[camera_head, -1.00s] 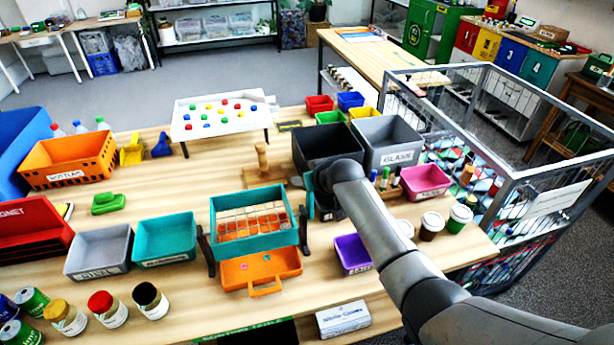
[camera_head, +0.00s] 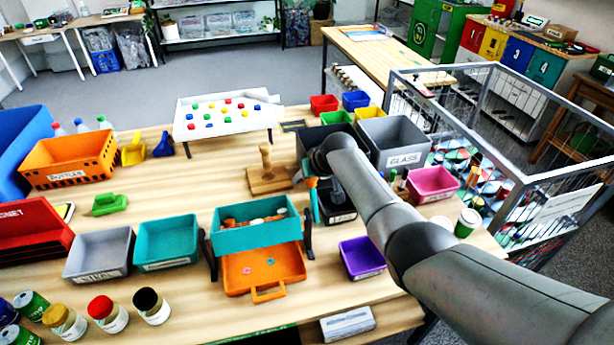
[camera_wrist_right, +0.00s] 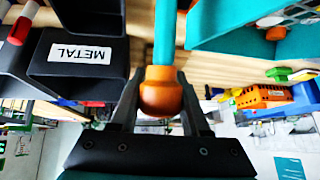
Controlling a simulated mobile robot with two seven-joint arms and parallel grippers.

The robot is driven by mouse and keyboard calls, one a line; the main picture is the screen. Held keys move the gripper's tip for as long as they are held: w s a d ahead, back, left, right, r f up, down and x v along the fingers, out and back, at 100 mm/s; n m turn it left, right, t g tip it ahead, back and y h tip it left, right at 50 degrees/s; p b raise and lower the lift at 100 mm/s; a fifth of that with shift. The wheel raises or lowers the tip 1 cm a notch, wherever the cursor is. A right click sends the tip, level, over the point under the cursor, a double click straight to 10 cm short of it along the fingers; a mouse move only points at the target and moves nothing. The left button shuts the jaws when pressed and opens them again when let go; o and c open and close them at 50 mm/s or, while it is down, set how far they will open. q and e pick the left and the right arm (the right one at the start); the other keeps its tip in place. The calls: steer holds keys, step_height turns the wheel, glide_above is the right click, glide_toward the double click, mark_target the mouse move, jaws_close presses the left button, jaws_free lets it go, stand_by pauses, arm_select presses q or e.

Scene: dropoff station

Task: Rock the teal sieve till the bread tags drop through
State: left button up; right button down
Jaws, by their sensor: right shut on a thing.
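The teal sieve (camera_head: 262,237) sits in its dark stand in the head view, tilted so its near wall faces me. Orange and whitish pieces (camera_head: 262,217) lie in it; its floor is mostly hidden. An orange tray (camera_head: 240,284) is below, with a pink bread tag (camera_head: 247,271) and a teal one (camera_head: 271,262) in it. My right gripper is shut on the orange knob (camera_wrist_right: 160,95) of a teal handle (camera_wrist_right: 165,35), at the sieve's right side; in the head view my wrist largely hides its fingers. My left gripper is not in view.
A black METAL bin (camera_wrist_right: 75,65) is close beside the gripper. A purple bin (camera_head: 361,257) stands right of the sieve, teal (camera_head: 166,242) and grey (camera_head: 98,253) bins left. A wooden block with a peg (camera_head: 268,181) is behind.

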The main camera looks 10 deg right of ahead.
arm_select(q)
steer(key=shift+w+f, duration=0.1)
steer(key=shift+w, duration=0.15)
arm_select(e)
steer(key=shift+s+f, duration=0.1)
steer(key=shift+f, duration=0.65)
steer(key=c, duration=0.7)
jaws_free()
steer(key=shift+c, duration=0.2)
steer(key=o, duration=0.3)
steer(key=shift+w+r, duration=0.2)
steer(key=shift+o, duration=0.2)
steer(key=shift+r, duration=0.15)
steer(key=shift+p+v, duration=0.5)
steer(key=shift+v, duration=0.35)
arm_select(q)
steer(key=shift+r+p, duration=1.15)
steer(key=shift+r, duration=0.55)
arm_select(e)
steer(key=v, duration=1.3)
steer(key=shift+r, duration=0.15)
